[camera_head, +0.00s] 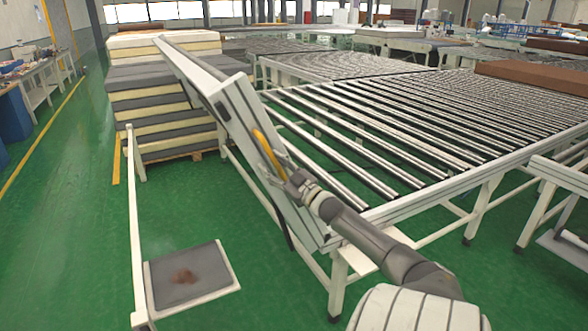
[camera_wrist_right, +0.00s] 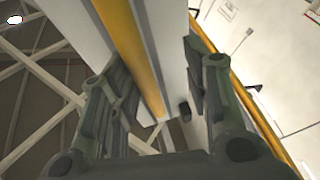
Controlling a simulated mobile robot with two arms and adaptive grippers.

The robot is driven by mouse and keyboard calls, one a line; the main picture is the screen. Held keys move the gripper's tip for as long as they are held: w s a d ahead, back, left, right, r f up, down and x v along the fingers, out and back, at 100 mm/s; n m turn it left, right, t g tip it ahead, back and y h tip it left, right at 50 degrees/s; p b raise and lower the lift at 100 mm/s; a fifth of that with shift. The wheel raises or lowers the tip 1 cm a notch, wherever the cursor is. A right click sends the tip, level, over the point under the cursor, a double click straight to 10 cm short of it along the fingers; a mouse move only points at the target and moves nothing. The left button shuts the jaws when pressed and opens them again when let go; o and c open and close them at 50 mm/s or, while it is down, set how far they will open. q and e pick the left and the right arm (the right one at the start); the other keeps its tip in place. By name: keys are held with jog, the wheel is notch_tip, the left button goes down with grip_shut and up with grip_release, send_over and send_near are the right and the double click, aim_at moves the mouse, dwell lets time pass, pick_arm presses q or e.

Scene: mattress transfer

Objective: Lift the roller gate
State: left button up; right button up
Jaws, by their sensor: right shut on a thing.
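The roller gate (camera_head: 232,112) is a long white and grey frame with a yellow strip. It stands tilted up along the left edge of the roller conveyor. My right gripper (camera_head: 293,183) is at the near part of the gate, beside the lower end of the yellow strip. In the right wrist view, the fingers of my right gripper (camera_wrist_right: 163,95) lie on both sides of the white and yellow gate bar (camera_wrist_right: 138,50) and are shut on it. The exact contact at the fingertips is partly hidden. My left gripper is not in view.
The roller conveyor (camera_head: 345,160) fills the middle and right. A stack of mattresses (camera_head: 160,105) stands behind the gate at the left. A white post with a grey floor plate (camera_head: 200,268) stands at front left. Green floor (camera_head: 75,220) is clear further left.

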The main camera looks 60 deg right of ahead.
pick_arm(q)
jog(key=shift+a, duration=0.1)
pick_arm(e)
jog(key=v, duration=1)
dwell(0.3)
